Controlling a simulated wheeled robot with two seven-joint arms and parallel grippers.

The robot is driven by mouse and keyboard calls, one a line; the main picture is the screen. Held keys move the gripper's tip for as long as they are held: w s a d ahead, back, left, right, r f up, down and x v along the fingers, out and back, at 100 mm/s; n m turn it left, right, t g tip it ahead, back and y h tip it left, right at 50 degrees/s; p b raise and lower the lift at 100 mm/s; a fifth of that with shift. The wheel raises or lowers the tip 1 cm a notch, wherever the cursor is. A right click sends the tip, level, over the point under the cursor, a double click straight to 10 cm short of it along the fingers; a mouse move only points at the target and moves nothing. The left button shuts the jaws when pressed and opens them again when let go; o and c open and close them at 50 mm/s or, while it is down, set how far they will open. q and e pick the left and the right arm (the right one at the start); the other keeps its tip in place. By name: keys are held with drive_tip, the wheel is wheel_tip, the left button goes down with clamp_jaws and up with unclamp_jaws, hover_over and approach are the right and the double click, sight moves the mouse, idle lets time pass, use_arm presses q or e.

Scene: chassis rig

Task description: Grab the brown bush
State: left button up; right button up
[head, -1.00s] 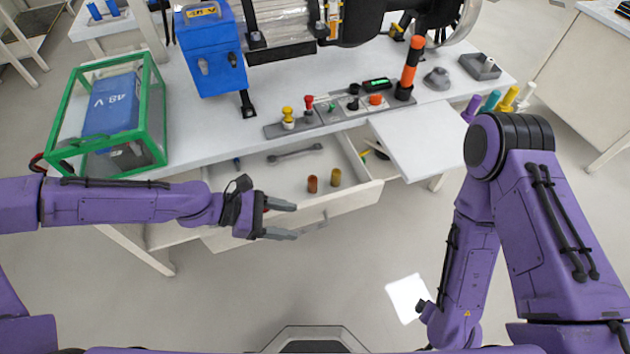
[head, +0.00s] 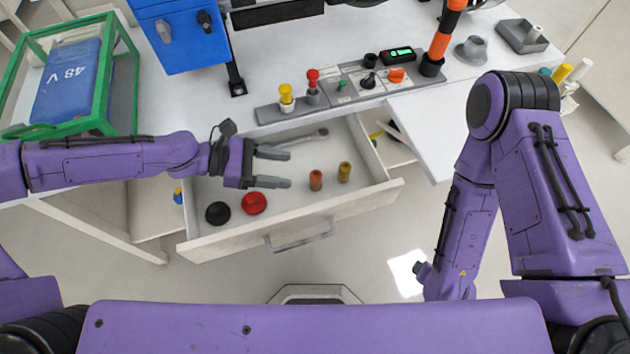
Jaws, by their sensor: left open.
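A reddish-brown bush (head: 316,180) stands upright in the open drawer (head: 222,241). A yellowish, brass-coloured bush (head: 344,172) stands just to its right, a small gap apart. My left gripper (head: 284,169) is open and empty over the drawer, its two grey fingers pointing right. The fingertips are a little to the left of the reddish-brown bush, not around it. My right arm (head: 470,230) is folded at the right, and its gripper does not show.
The drawer also holds a black disc (head: 218,213), a red disc (head: 254,203) and a wrench (head: 300,139). Above it, the bench carries a control strip (head: 345,92), a blue box (head: 180,35) and a green-framed battery case (head: 110,62). A pull-out board (head: 440,130) is right of the drawer.

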sight(324, 186)
use_arm(q)
drive_tip(key=f, duration=0.1)
drive_tip(key=f+b, duration=0.1)
drive_tip(key=shift+w+d+f, duration=0.15)
drive_tip(key=shift+d+f, duration=0.05)
drive_tip(key=shift+f, duration=0.15)
drive_tip(key=b+x, duration=0.2)
drive_tip(key=x, duration=0.8)
drive_tip(key=shift+d, duration=0.25)
use_arm(e)
wheel_tip(324, 186, down, 4)
drive_tip(key=shift+f, duration=0.2)
use_arm(q)
drive_tip(key=c, duration=1)
